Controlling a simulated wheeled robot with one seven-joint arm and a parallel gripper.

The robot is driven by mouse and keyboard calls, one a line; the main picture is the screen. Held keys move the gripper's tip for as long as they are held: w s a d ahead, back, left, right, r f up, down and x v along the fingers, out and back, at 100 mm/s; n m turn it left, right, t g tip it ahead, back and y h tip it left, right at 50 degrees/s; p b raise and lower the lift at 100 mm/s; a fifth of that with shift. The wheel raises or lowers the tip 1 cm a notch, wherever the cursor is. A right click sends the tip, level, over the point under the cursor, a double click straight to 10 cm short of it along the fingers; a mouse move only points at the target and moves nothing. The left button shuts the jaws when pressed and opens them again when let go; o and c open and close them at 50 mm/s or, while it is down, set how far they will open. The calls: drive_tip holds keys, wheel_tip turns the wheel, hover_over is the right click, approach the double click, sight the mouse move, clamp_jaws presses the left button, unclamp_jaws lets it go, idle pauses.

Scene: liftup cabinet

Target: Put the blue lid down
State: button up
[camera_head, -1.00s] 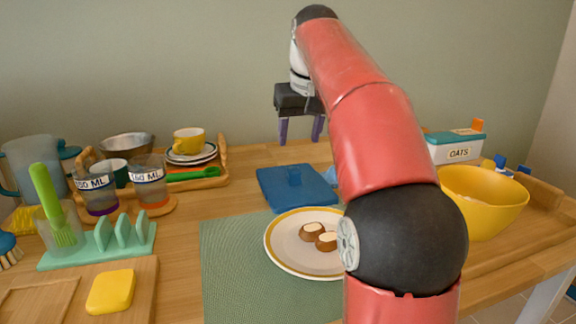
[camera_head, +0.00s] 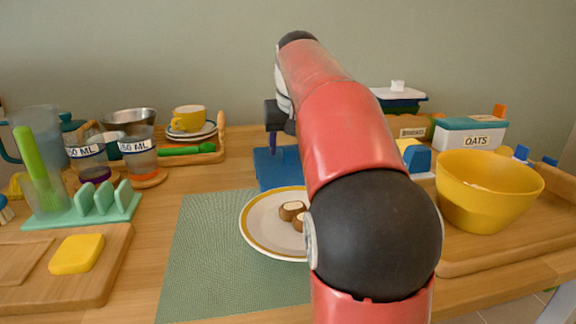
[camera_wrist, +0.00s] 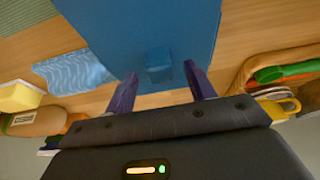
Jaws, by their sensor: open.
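My gripper (camera_head: 272,147) is low over the lid in the head view. In the wrist view my gripper (camera_wrist: 160,74) is open, with its purple fingers apart on either side of the handle. I cannot tell whether they touch the lid.
A green mat (camera_head: 195,240) lies under the plate, which holds brown-and-white food pieces (camera_head: 292,210). A yellow bowl (camera_head: 485,200) and an oats box (camera_head: 470,136) stand at the right. A tray with dishes (camera_head: 205,150) stands back left. A blue cloth (camera_wrist: 72,70) shows in the wrist view.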

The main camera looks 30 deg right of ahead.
drive_tip(key=shift+x, duration=0.85)
drive_tip(key=shift+c, duration=0.2)
drive_tip(key=shift+r, duration=0.1)
drive_tip(key=c, duration=1.1)
drive_tip(key=shift+r, duration=0.1)
wheel_tip(320, 180, up, 12)
drive_tip(key=p, duration=1.2)
wheel_tip(320, 180, up, 8)
drive_tip(key=b, duration=0.1)
hover_over(289, 149)
drive_tip(key=shift+w+d, duration=0.1)
